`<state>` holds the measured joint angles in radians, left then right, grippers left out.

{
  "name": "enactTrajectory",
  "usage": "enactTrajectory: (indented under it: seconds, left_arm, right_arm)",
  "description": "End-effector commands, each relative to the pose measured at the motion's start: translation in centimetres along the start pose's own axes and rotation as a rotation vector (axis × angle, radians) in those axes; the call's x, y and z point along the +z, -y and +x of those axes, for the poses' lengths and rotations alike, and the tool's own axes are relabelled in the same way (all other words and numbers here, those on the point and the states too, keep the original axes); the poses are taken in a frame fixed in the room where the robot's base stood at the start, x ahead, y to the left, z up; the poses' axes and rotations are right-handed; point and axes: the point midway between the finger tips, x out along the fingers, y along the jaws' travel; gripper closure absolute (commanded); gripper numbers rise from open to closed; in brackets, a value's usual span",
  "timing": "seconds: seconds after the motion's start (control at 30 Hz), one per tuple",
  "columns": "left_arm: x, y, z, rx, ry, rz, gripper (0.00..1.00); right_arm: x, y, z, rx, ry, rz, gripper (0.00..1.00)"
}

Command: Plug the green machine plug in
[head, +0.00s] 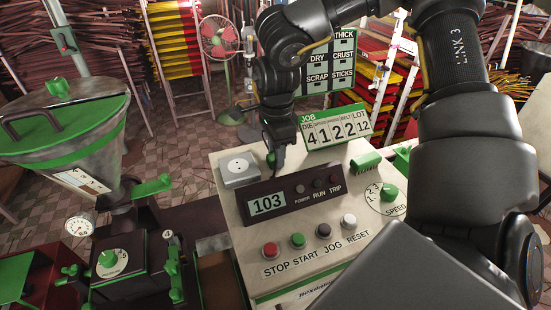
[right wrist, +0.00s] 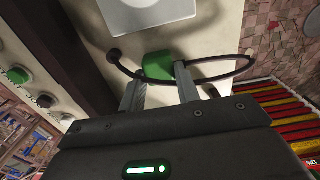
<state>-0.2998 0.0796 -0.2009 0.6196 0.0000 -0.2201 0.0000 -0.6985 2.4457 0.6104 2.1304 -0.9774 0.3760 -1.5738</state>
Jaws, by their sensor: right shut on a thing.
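My right gripper (head: 272,158) reaches down over the back of the cream control console, just right of a pale square socket plate (head: 238,168). In the right wrist view its two grey fingers (right wrist: 160,88) are shut on a green plug (right wrist: 157,65). A dark cable (right wrist: 222,74) loops from the plug area across the console top. The socket plate (right wrist: 145,14) shows at the top of that view, apart from the plug. In the head view the plug is mostly hidden by the gripper. My left gripper is not in view.
A dark display box (head: 268,204) reading 103 stands just in front of the gripper. Buttons (head: 298,241) line the console front. A green-lidded hopper (head: 65,125) stands at left.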

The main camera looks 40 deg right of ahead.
Motion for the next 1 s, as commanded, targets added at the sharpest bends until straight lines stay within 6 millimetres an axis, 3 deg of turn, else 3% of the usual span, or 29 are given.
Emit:
enactTrajectory:
  seconds: [0.23, 0.7, 1.0]
  left_arm:
    - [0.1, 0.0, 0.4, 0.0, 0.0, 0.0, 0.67]
    - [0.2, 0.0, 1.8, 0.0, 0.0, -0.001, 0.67]
    - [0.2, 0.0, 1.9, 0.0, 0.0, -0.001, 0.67]
  right_arm:
    - [0.1, 0.1, -1.1, -0.005, 0.001, -0.001, 0.88]
    - [0.1, 0.1, -9.1, -0.002, 0.0, 0.0, 0.88]
    - [0.0, 0.0, -10.0, 0.001, 0.0, -0.001, 0.88]
